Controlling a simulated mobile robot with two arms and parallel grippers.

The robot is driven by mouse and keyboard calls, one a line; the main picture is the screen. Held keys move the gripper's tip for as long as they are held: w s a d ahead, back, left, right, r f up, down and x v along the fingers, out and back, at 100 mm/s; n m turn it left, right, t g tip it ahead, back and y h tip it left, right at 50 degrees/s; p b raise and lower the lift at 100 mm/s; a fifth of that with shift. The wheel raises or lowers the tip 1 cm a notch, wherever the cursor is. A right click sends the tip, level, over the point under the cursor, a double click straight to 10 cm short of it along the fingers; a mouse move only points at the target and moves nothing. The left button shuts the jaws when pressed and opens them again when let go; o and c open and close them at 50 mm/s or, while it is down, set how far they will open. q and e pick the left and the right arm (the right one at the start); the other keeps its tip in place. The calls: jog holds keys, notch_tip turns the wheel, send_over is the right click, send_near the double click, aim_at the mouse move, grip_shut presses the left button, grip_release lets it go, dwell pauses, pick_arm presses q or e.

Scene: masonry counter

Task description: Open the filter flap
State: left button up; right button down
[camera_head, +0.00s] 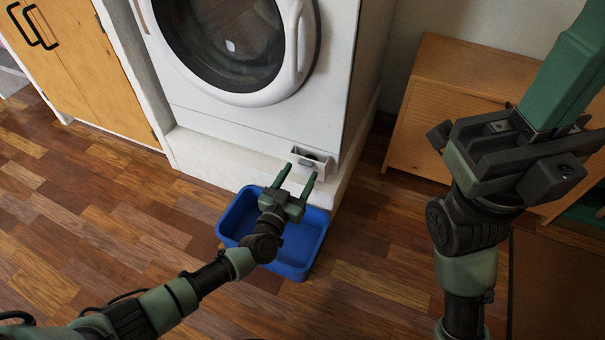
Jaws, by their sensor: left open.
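The filter flap (309,174) is a small white flap low at the right corner of the white washing machine (258,122). It is tilted outward, and a dark round part shows in the recess behind its upper edge. My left gripper (298,175) is open and empty. Its two green fingertips point toward the flap, just in front of and below it; I cannot tell whether they touch it. My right gripper (575,65) is close to the camera at the upper right. Its fingers run out of the picture, so its opening is unclear.
A blue basin (232,228) stands on the wooden floor beneath my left gripper. The machine rests on a white masonry plinth (205,152). A wooden cabinet (415,125) stands to the right, and wooden doors (85,60) are at left. The floor at left is clear.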

aim_at(308, 166)
pick_arm(q)
jog(key=shift+b+x, duration=0.4)
jog(key=shift+x, duration=0.8)
grip_shut()
dwell(0.6)
